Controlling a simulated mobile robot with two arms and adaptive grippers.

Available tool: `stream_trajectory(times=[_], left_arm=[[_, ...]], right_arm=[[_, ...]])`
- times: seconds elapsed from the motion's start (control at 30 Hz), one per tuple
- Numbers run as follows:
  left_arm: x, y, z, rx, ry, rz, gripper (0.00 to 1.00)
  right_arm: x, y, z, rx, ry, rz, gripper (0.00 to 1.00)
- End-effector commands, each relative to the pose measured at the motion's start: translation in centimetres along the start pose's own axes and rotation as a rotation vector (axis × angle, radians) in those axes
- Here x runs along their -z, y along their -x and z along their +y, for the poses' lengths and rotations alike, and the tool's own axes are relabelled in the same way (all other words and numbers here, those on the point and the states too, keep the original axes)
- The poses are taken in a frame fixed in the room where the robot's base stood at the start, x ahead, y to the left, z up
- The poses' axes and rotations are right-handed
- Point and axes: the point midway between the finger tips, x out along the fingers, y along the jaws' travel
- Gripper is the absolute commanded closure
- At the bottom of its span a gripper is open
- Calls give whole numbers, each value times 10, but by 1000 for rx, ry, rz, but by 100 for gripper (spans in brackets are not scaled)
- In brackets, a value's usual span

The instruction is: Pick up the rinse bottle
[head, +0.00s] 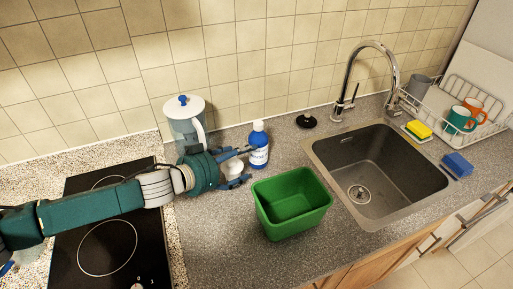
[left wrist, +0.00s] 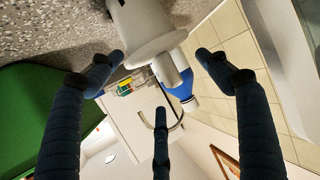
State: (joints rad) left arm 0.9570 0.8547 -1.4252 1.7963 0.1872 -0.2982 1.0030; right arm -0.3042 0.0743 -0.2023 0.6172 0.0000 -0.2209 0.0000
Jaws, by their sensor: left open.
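The rinse bottle, blue with a white label and white cap (head: 259,150), stands upright on the counter behind the green bin. My left gripper (head: 246,165) comes in from the left, just left of the bottle, its fingers spread. A white cup-like object (head: 232,169) shows between the fingers. In the left wrist view this white object (left wrist: 150,35) fills the top middle, with the bottle's blue body and white cap (left wrist: 183,88) partly hidden behind it. The fingers do not appear shut on anything. My right gripper is not in view.
The open green bin (head: 292,203) stands close right of my gripper. A clear pitcher with a white lid (head: 185,118) stands behind my wrist. The hob (head: 108,232) lies under my arm. The sink (head: 380,172) with its tap and a dish rack (head: 460,105) are farther right.

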Motion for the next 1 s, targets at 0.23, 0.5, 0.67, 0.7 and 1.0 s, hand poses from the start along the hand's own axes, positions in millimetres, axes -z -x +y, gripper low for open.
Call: stream_trajectory(times=[0.23,0.5,0.67,0.7,1.0], left_arm=[[1,-29,1,-1,-1,1,23],[-2,-60,5,-2,-2,0,23],[-3,-78,4,0,-1,2,23],[-3,-80,4,0,-1,2,23],[-4,-82,3,1,-1,2,31]], right_arm=[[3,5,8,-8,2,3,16],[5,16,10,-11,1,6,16],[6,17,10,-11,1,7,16],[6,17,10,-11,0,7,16],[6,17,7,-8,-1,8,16]])
